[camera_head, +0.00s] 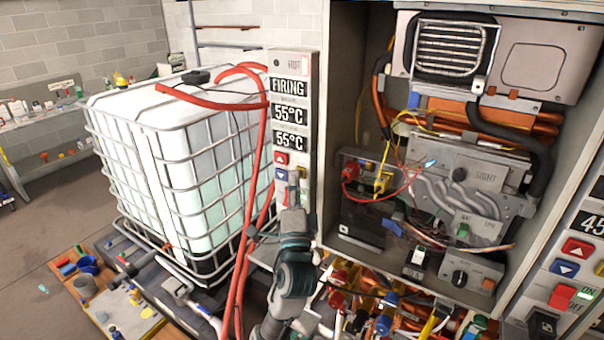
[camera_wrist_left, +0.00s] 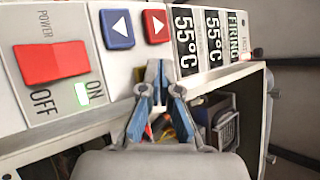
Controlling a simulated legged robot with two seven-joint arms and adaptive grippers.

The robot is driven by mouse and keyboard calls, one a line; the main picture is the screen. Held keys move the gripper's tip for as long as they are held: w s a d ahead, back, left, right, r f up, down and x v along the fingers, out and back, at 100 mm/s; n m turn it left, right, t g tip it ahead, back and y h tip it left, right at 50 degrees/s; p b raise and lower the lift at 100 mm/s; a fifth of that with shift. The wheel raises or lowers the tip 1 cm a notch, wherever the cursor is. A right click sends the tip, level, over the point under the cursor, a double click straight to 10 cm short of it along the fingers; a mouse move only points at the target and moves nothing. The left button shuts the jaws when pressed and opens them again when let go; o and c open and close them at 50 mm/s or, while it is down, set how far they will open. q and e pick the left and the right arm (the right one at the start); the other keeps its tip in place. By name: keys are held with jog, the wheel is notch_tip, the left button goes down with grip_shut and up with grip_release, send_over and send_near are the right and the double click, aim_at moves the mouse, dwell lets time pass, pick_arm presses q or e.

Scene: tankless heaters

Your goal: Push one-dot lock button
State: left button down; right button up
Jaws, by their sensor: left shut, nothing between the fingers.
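The white control panel (camera_head: 295,64) of the left heater shows FIRING and two 55°C readouts. A red up button (camera_head: 281,158) and a blue down button (camera_head: 281,175) sit below them. In the wrist view the same blue button (camera_wrist_left: 117,29) and red arrow button (camera_wrist_left: 155,25) show clearly. My left gripper (camera_head: 293,188) is shut and empty, its tips at the panel beside these buttons. In the wrist view its tips (camera_wrist_left: 158,68) are close to the panel edge; I cannot tell if they touch. No one-dot mark can be made out; the gripper covers part of the panel.
The red power switch (camera_wrist_left: 52,62) has a lit green ON lamp (camera_wrist_left: 82,94). The open heater cabinet (camera_head: 345,95) with wires and pipes is right of the panel. Red hoses (camera_head: 247,185) and a caged white tank (camera_head: 165,165) are on the left. A second panel (camera_head: 566,270) is at far right.

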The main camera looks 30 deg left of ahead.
pick_arm(q)
jog(key=shift+a+f, duration=0.1)
jog(key=shift+a, duration=0.6)
jog(key=shift+d, duration=0.3)
jog(key=shift+w+d, duration=0.15)
jog(key=shift+d, duration=0.65)
jog(key=shift+a, duration=0.1)
jog(key=shift+s+a, duration=0.2)
jog(key=shift+a, duration=0.25)
jog(key=shift+s+a, duration=0.2)
jog(key=shift+a, duration=0.25)
jog(key=shift+s+a+p, duration=0.1)
jog(key=shift+a+p, duration=0.1)
jog(key=shift+p, duration=0.1)
jog(key=shift+s+f, duration=0.1)
jog(key=s+p, duration=0.1)
jog(key=s, duration=0.5)
jog(key=shift+p, duration=0.4)
pick_arm(e)
jog(key=shift+a+r, duration=0.45)
jog(key=shift+r, duration=0.2)
jog(key=shift+a+r, duration=0.45)
jog(key=shift+r, duration=0.15)
